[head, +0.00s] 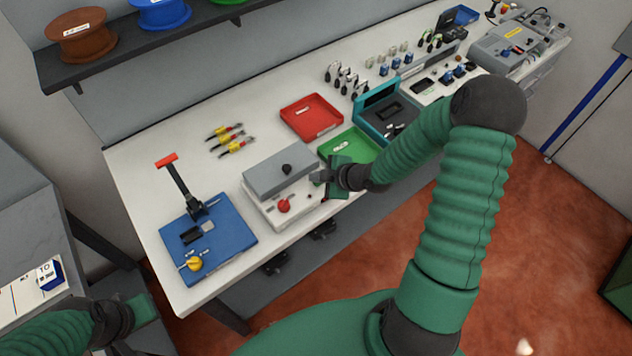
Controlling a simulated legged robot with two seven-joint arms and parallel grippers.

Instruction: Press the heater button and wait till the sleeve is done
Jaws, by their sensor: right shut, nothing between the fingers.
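The heater looks to be the grey-lidded box on a white base (258,208), on the white table. My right gripper (321,178) is shut and empty at the right end of the box, close to the lid and to the right of the red button. I cannot tell whether it touches the box. No sleeve can be made out. My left gripper (150,305) is low at the left, away from the table top; its fingers are unclear.
A blue press board (235,235) with a red-handled lever stands left of the heater. A red tray (312,118), a green tray (345,143) and a teal case (376,98) lie behind and right. Yellow-handled tools (232,141) lie on clear table behind the heater.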

